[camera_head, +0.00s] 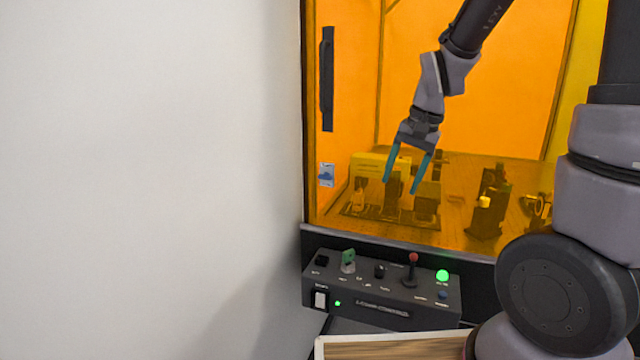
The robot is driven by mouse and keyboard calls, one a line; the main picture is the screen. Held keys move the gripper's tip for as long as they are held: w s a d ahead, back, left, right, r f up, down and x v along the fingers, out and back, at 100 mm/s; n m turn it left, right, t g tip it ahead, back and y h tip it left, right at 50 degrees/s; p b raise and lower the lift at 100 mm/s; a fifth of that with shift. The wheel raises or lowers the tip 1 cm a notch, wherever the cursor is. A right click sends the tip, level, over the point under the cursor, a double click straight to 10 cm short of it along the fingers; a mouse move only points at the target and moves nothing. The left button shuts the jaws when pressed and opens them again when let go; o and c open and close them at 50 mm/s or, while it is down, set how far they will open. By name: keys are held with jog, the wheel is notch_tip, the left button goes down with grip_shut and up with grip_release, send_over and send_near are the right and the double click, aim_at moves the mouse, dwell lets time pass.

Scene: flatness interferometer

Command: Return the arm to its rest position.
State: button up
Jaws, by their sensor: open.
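My gripper (404,188) hangs from my arm in the upper right half of the head view. Its two blue-green fingers point down and are spread apart, with nothing between them. It appears in front of the orange enclosure window (470,110). How far it is from the window cannot be told from this view. My larger arm links fill the right edge and hide part of the enclosure there.
Below the window stands a dark control box (380,290) with a red-tipped lever (411,270), a green key-like knob (348,261) and a lit green lamp (442,276). A light-edged wooden surface (390,347) lies below. Optical parts (488,203) show behind the window. A white wall (150,170) fills the left.

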jog(key=s+d+r+t, duration=0.2)
jog(key=s+r, duration=0.4)
jog(key=r, duration=0.1)
jog(key=s+d+r+n+t, duration=0.1)
jog(key=s+d+r+t, duration=0.2)
jog(key=s+r, duration=0.3)
notch_tip(320, 180, up, 2)
jog(key=shift+s+d+r, duration=0.15)
jog(key=shift+r, duration=0.1)
